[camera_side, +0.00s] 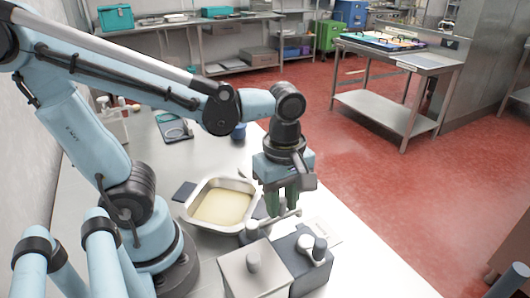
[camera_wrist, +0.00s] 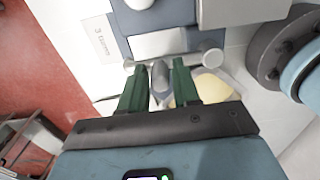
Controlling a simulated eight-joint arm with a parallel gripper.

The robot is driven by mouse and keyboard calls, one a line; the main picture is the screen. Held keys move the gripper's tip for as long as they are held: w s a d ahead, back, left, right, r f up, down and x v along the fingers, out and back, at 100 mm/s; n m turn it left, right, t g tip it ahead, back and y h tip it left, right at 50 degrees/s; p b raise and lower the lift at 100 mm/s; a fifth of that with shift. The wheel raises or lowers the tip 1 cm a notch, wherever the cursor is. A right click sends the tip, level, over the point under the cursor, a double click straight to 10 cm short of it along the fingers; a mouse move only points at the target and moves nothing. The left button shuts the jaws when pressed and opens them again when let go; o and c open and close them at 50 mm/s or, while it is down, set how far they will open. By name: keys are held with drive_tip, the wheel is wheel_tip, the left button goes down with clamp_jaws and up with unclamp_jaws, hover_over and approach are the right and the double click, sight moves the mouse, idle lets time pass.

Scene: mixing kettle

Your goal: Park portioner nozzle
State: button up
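The portioner (camera_side: 303,268) is a blue-grey and steel box at the front of the table. A light bar with round ends (camera_side: 278,223) runs along its back side. It also shows in the wrist view, where the portioner (camera_wrist: 160,42) fills the top middle. A grey rounded part, seemingly the nozzle (camera_wrist: 160,74), shows between my green fingers. My gripper (camera_side: 282,211) points down just above the bar. In the wrist view my gripper (camera_wrist: 159,72) has its fingers apart, with gaps on both sides of the grey part. Whether the fingertips reach down around it is unclear.
A steel tray of pale yellow contents (camera_side: 222,207) lies left of my gripper. A lidded steel box (camera_side: 254,270) stands beside the portioner. A printed card (camera_side: 323,231) lies to its right. A scale-like device (camera_side: 174,127) and blue cup (camera_side: 238,131) sit farther back.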

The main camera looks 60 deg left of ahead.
drive_tip(key=shift+o, duration=0.9)
wheel_tip(320, 180, up, 14)
idle(0.8)
idle(0.7)
